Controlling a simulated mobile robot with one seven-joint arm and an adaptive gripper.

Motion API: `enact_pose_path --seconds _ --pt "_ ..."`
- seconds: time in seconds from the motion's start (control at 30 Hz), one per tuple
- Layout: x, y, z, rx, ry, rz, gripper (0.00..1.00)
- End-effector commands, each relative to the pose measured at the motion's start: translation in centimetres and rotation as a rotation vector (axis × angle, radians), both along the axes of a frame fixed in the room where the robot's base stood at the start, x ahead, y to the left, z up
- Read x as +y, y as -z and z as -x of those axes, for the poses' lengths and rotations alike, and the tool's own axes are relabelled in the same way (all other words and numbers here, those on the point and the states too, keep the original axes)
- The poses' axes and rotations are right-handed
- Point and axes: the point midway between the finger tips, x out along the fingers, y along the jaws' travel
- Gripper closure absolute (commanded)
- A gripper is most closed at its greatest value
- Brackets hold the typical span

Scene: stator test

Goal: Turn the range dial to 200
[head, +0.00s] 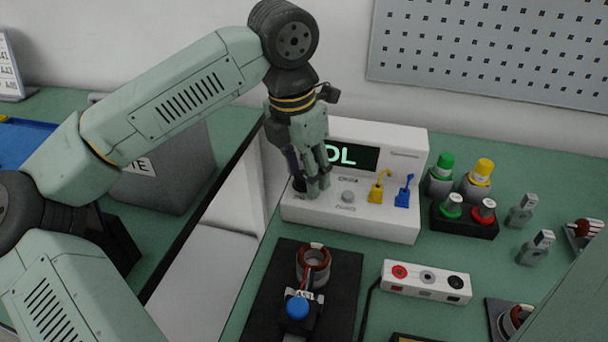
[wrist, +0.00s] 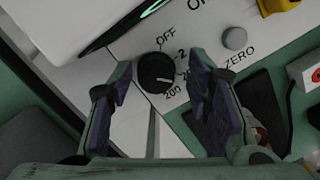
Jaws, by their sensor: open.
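The range dial (wrist: 156,72) is a round black knob on the white meter's front panel. The labels OFF, 2, 20 and 200 run around its right side in the wrist view. A short white mark on the knob lies towards its lower right, near the 20 label; its exact setting is hard to tell. My gripper (wrist: 161,66) is open, with one purple-padded finger on each side of the dial and visible gaps to it. In the head view my gripper (head: 312,186) is at the left end of the meter (head: 350,218) and partly hides the dial.
A grey ZERO button (wrist: 234,38) sits right of the dial. Yellow (head: 376,192) and blue (head: 403,194) plugs are in the meter's front. A black fixture (head: 262,292) with a copper-wound stator (head: 313,262) stands in front, beside a white box (head: 426,281) with round terminals.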

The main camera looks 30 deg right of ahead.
Motion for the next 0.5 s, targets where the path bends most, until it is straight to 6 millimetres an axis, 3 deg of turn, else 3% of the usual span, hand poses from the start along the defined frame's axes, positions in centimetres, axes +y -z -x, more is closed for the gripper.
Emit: enact_pose_path --seconds 0.17,0.5 --pt "0.0 -1.0 -0.1 -0.003 -0.002 0.0 0.55" --pt "0.0 -5.9 -0.1 -0.002 -0.003 0.0 0.55"
